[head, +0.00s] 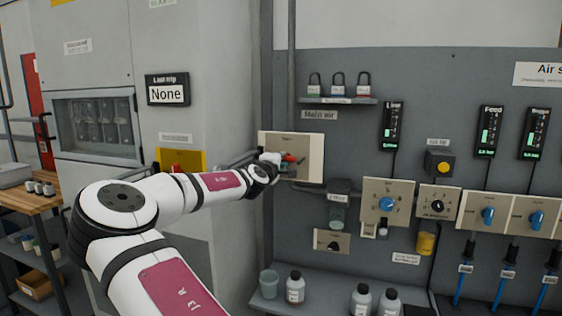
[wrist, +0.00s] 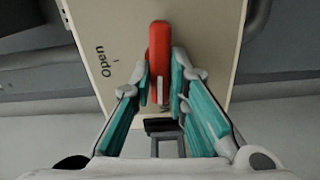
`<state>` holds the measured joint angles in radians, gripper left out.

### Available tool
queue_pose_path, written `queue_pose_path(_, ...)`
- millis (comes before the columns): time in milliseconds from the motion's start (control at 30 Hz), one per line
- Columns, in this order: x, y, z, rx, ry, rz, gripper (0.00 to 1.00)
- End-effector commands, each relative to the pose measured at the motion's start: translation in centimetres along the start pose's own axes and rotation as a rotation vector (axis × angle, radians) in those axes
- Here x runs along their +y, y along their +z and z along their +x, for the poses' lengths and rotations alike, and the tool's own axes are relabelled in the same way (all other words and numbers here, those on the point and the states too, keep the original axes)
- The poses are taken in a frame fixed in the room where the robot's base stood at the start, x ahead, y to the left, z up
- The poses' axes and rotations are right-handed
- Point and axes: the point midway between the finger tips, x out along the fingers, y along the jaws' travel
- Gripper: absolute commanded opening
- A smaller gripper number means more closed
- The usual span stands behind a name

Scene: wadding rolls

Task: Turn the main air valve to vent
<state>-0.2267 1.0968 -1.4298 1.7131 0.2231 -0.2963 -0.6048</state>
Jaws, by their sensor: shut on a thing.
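The main air valve has a red handle (wrist: 159,55) on a beige plate (wrist: 205,40); the word "Open" shows on the plate to the left of the handle in the wrist view. In the head view the beige plate (head: 310,150) is under the "Main air" label, and a bit of the red handle (head: 288,157) shows by my gripper. My gripper (wrist: 164,85) is shut on the red handle, one teal-padded finger on each side. The other plate markings are partly hidden by the fingers or too small to read.
A shelf with several padlocks (head: 338,84) is above the valve plate. A regulator with a blue knob (head: 386,204) and a black rotary switch (head: 437,206) are to the right. Bottles (head: 295,287) stand on the ledge below. A grey cabinet (head: 195,60) is at left.

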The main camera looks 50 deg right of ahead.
Motion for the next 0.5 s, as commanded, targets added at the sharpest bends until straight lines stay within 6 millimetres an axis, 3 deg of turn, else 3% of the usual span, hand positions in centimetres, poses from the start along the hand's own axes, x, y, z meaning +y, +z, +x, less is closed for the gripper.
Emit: queue_pose_path(500,-0.19,-0.15,-0.04,0.003,-0.001,-0.116,0.00)
